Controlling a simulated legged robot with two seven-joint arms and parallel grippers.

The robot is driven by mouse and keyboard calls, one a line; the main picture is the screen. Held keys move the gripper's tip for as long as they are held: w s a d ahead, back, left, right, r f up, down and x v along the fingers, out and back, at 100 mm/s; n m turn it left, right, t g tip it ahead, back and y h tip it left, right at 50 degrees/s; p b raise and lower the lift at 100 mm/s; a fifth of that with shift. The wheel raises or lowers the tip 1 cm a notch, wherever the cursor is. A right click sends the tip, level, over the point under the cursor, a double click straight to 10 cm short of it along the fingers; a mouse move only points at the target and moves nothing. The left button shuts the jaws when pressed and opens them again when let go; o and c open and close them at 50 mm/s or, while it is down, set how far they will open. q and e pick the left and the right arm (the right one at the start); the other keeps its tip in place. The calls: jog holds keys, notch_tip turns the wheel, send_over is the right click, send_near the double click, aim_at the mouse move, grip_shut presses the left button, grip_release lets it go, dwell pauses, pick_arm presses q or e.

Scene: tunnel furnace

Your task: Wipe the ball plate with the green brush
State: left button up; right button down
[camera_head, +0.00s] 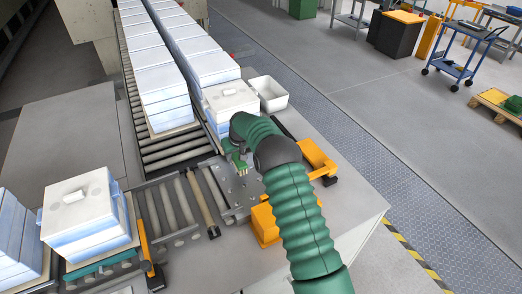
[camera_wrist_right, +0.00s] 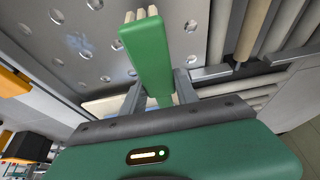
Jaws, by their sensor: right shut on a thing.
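The ball plate is a grey metal plate with round balls set in it. It lies beside the rollers in the head view (camera_head: 236,188) and fills the upper left of the wrist view (camera_wrist_right: 100,45). My right gripper (camera_wrist_right: 158,88) is shut on the green brush (camera_wrist_right: 147,58), whose pale bristles point up in the wrist view, over the plate. I cannot tell whether they touch it. A pale smudge shows on the plate left of the brush. In the head view, the brush (camera_head: 239,164) is small and partly hidden by my green-sleeved arm. My left gripper is not in view.
Two rows of white-blue stacks stand on roller tracks (camera_head: 160,155) behind. More stacks (camera_head: 85,220) stand at the left. A white open bin (camera_head: 268,93) sits behind my arm. Orange brackets (camera_head: 265,224) flank the plate. The table's front right corner (camera_head: 350,225) is bare.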

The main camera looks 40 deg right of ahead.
jog(key=shift+r, duration=0.6)
jog(key=shift+w+r+p, duration=0.35)
jog(key=shift+r+p, duration=0.45)
jog(key=shift+r, duration=0.05)
jog(key=shift+a+r, duration=0.1)
jog(key=shift+r, duration=0.05)
jog(key=shift+s+r, duration=0.15)
jog(key=shift+s, duration=0.05)
jog(key=shift+w, duration=0.1)
